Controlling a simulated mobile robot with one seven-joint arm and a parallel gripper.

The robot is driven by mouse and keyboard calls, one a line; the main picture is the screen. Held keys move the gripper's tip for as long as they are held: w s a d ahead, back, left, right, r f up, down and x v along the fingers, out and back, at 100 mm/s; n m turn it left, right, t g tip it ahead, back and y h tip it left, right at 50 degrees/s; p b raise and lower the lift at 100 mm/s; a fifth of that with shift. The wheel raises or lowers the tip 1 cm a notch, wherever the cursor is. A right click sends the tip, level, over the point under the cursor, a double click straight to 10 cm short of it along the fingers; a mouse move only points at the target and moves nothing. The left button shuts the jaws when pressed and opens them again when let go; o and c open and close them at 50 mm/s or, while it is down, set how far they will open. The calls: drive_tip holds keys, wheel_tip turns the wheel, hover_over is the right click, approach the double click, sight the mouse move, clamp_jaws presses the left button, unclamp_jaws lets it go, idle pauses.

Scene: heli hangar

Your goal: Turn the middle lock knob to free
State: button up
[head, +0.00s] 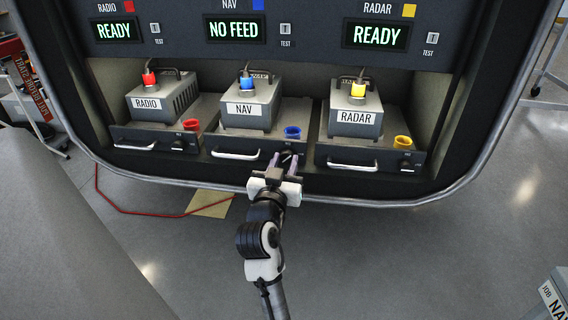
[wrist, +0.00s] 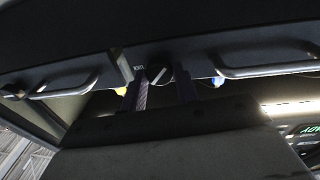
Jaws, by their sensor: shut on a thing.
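The middle tray (head: 225,143) sits under the NAV box and has a dark round lock knob (wrist: 158,73) at its front right. In the wrist view the knob shows between my fingers, with a pale pointer line lying diagonally. Upside-down lettering (wrist: 138,68) stands beside it. My gripper (head: 284,157) reaches up to the tray front and is shut on the knob, one finger on each side. In the head view the fingers partly hide the knob. The NAV display (head: 234,29) above reads NO FEED.
The RADIO tray (head: 137,145) and RADAR tray (head: 350,164) flank the middle one, and their displays read READY. The NAV box (head: 262,92) carries a blue plug (head: 246,83). A blue cup (head: 292,132) stands close above my fingers. A tray handle (head: 235,155) projects left of my gripper.

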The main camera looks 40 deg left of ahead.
drive_tip(key=n+p, duration=0.1)
drive_tip(key=n, duration=0.4)
drive_tip(key=shift+w+d+y, duration=0.1)
drive_tip(key=shift+y, duration=0.3)
drive_tip(key=shift+n+y+p, duration=0.3)
drive_tip(key=shift+n+p, duration=0.4)
drive_tip(key=shift+n, duration=1.6)
drive_tip(key=shift+g, duration=0.3)
drive_tip(key=o, duration=1)
drive_tip(key=shift+f, duration=0.1)
